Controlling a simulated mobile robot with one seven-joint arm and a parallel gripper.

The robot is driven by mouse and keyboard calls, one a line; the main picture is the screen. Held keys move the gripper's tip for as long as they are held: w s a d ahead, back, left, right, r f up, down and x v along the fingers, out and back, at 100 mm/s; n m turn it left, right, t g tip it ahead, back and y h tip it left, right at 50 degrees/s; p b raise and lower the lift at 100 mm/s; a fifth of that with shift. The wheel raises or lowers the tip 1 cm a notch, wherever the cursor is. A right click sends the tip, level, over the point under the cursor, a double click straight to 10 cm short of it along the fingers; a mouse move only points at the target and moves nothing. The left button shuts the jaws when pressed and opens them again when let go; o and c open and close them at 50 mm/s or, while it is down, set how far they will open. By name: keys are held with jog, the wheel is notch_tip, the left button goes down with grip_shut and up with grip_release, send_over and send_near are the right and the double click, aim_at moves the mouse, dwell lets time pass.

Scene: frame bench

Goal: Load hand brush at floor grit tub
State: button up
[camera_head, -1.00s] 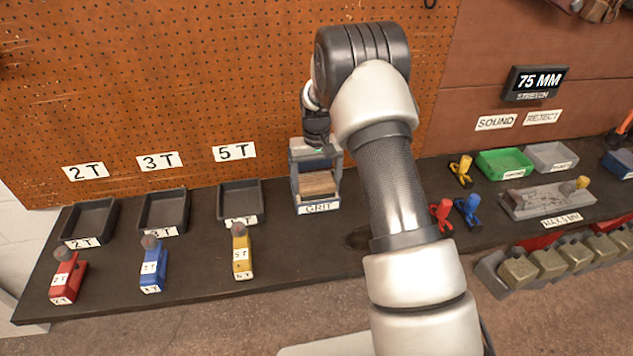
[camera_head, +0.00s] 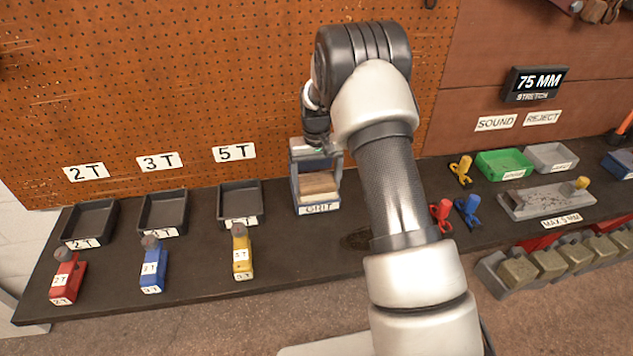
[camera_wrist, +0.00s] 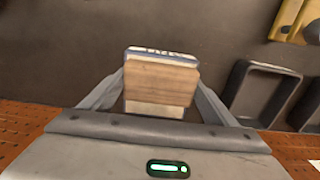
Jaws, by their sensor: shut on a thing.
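The grit tub (camera_head: 318,209), blue-edged with a white GRIT label, stands on the dark bench below the pegboard. My gripper (camera_head: 317,182) points down at it, one finger on each side of the wooden hand brush (camera_head: 319,190). In the wrist view the fingers are shut on the brush's pale brown block (camera_wrist: 160,83), with the tub's labelled edge (camera_wrist: 160,53) just beyond it. The brush is at the tub. Whether its underside touches the grit is hidden, and so is the grit itself.
Dark trays for 2T (camera_head: 90,220), 3T (camera_head: 163,212) and 5T (camera_head: 240,203) stand to the left, with red, blue and yellow tools in front. To the right are small clamps (camera_head: 440,213), a green tray (camera_head: 503,163) and a grey tray (camera_head: 550,157). The bench front near the tub is clear.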

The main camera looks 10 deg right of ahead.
aim_at(316, 180)
jog(key=shift+r+p, duration=1.65)
jog(key=shift+r, duration=1.7)
